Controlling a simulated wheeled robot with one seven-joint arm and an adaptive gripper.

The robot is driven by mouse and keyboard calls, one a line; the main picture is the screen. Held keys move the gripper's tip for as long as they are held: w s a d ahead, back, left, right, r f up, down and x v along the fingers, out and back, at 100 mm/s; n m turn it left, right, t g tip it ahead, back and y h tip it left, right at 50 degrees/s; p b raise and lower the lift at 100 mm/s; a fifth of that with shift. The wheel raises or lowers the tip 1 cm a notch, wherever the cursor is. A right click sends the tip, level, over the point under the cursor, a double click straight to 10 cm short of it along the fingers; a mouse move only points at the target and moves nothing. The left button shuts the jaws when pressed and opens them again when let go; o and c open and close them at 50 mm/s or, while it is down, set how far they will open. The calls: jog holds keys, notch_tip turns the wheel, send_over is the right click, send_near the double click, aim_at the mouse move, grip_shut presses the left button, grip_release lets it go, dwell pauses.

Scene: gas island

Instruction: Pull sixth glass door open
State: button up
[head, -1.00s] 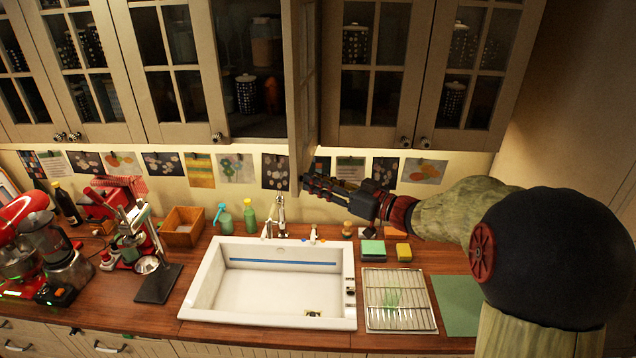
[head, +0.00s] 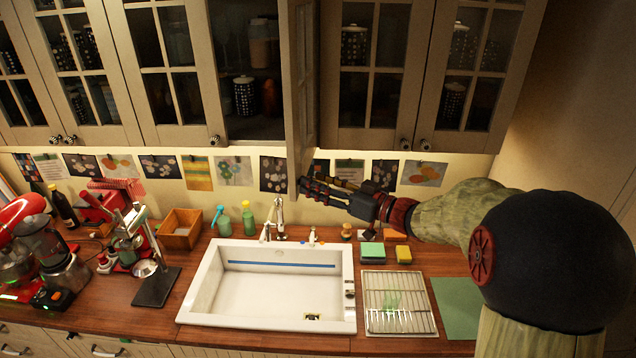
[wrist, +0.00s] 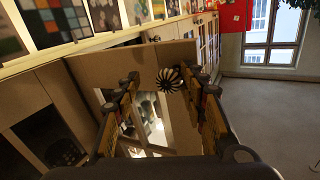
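A cream glass-paned upper cabinet door (head: 303,80) stands swung out from the cabinet, seen nearly edge-on in the head view. Its cabinet (head: 255,70) is open beside it, with jars inside. My gripper (head: 312,187) is at the lower front corner of this door. In the wrist view the open door (wrist: 140,62) lies ahead, with its dark ribbed round knob (wrist: 168,80) showing between my spread fingers (wrist: 165,108). The fingers are open and apart; I see no grip on the knob. In the head view the knob is hidden.
Closed glass doors flank the opening on the left (head: 170,60) and right (head: 370,75). A white sink (head: 270,290) with a faucet (head: 279,218) lies below. A drying rack (head: 400,318), sponges and bottles stand on the counter. Open floor (wrist: 275,115) shows in the wrist view.

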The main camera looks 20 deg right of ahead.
jog(key=v, duration=1.2)
jog(key=shift+w, duration=0.1)
